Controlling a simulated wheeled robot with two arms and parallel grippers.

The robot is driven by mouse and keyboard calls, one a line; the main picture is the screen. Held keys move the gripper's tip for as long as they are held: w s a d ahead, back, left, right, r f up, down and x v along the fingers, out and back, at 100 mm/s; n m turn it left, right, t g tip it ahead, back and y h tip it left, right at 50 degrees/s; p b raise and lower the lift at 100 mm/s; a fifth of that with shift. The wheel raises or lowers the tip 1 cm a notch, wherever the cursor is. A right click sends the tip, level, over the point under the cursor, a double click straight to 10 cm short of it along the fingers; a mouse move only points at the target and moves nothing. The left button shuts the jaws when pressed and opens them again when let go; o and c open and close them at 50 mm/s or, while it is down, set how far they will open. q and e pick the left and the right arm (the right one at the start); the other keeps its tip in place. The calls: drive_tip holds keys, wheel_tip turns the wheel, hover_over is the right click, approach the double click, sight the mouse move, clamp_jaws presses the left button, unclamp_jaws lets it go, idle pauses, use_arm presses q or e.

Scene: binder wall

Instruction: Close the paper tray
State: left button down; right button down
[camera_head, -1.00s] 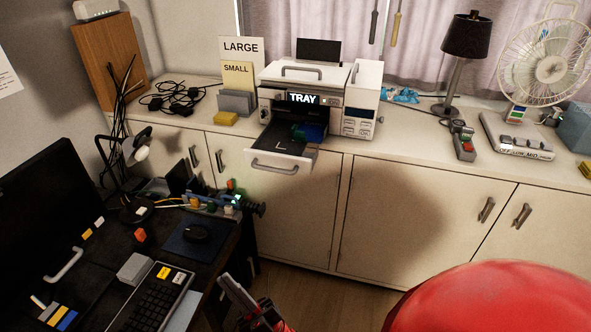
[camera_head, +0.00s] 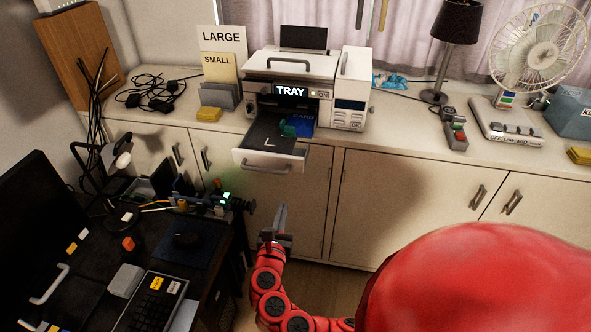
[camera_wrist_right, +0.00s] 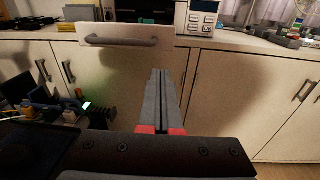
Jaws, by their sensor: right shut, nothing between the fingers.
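The paper tray (camera_head: 262,160) is pulled out of the front of the white printer (camera_head: 300,90), past the counter's edge. It has a grey handle and holds a blue item and a small green item. The tray's front panel also shows in the right wrist view (camera_wrist_right: 118,47), at the upper left. My right gripper (camera_head: 280,216) is shut and empty, below and a little right of the tray front, apart from it. Its closed fingers show in the right wrist view (camera_wrist_right: 158,80), pointing toward the cabinet. My left gripper is not in view.
A dark desk (camera_head: 100,270) with a monitor and keyboard stands at lower left. White cabinets (camera_head: 410,190) with handles run under the counter. A lamp (camera_head: 455,45) and a fan (camera_head: 541,55) stand right of the printer. A "TRAY" sign lights the printer's front.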

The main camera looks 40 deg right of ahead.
drive_tip(key=r, duration=0.1)
drive_tip(key=h+p, duration=0.1)
drive_tip(key=p, duration=0.3)
approach(300, 167)
drive_tip(key=shift+g, duration=0.4)
drive_tip(key=x, duration=0.6)
drive_tip(key=shift+a+r, duration=0.1)
drive_tip(key=shift+r, duration=0.15)
drive_tip(key=shift+w+d+f, duration=0.1)
drive_tip(key=shift+w+d, duration=0.2)
drive_tip(key=shift+w, duration=0.1)
